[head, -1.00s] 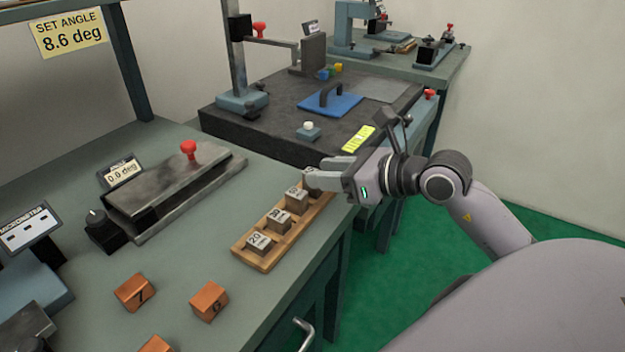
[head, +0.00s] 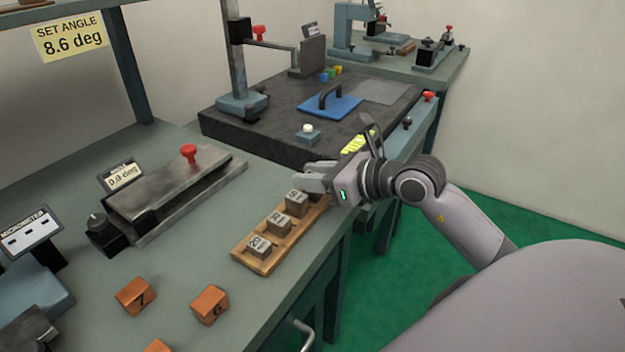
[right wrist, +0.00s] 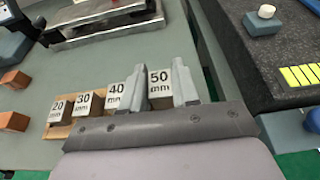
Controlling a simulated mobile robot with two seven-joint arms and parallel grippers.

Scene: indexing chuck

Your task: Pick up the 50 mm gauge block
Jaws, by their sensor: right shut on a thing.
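The 50 mm gauge block (right wrist: 160,92) shows its label in the right wrist view, between the two fingers of my right gripper (right wrist: 159,84). The gripper is shut on it. In the head view my right gripper (head: 312,178) is at the far end of the wooden tray (head: 248,262), and its fingers hide most of the held block. I cannot tell whether the block still touches the tray. The 20 mm (head: 260,247), 30 mm (head: 279,225) and 40 mm (head: 297,204) blocks stand in a row in the tray. My left gripper is not in view.
A sine bar-like metal fixture (head: 175,190) with a red knob lies left of the tray. Orange numbered blocks (head: 210,304) lie nearer. A dark granite plate (head: 270,130) with a blue handled plate (head: 332,107) stands beyond. The tray is near the bench's right edge.

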